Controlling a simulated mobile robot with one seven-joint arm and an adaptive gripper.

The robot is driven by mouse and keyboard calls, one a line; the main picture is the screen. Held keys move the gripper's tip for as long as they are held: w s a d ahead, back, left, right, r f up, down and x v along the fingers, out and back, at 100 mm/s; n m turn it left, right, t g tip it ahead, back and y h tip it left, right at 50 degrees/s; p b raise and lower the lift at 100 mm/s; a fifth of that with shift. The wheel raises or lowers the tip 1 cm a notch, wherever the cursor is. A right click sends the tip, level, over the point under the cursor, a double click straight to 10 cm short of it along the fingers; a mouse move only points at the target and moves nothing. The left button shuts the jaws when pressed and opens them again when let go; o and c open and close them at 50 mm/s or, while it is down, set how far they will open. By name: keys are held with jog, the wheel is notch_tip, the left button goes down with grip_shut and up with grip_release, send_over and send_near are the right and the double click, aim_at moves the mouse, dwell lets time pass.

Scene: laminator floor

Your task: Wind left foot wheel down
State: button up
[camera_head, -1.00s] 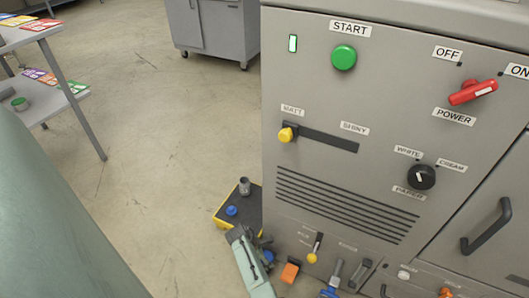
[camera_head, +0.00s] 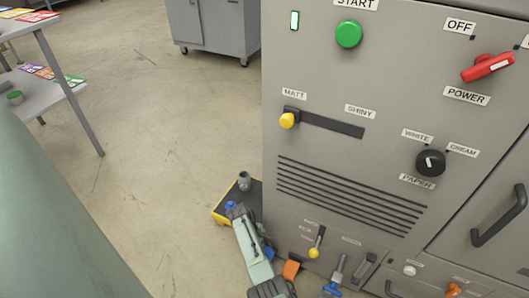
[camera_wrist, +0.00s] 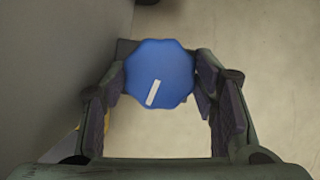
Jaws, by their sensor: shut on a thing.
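A blue scalloped foot wheel (camera_wrist: 158,72) with a white pointer mark shows large in the wrist view. My gripper (camera_wrist: 160,85) has a finger on each side of it and is shut on it. In the head view a blue wheel (camera_head: 230,205) shows small at the lower left corner of the machine, at the tip of my gripper (camera_head: 237,211). My gripper hides part of it there. A second blue part (camera_head: 269,252) shows partly behind my arm, at the foot of the machine.
The grey machine front (camera_head: 330,175) fills the right side, with a red power switch (camera_head: 488,67) and a lever with a yellow knob (camera_head: 314,252). Open floor (camera_head: 150,180) lies to the left.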

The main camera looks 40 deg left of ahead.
dwell(0.3)
jog(key=o, duration=1.1)
jog(key=shift+o, duration=0.2)
jog(key=shift+w, duration=0.1)
jog(key=shift+a+r, duration=0.3)
jog(key=shift+r, duration=0.1)
jog(key=v, duration=0.7)
jog(key=shift+d, duration=0.2)
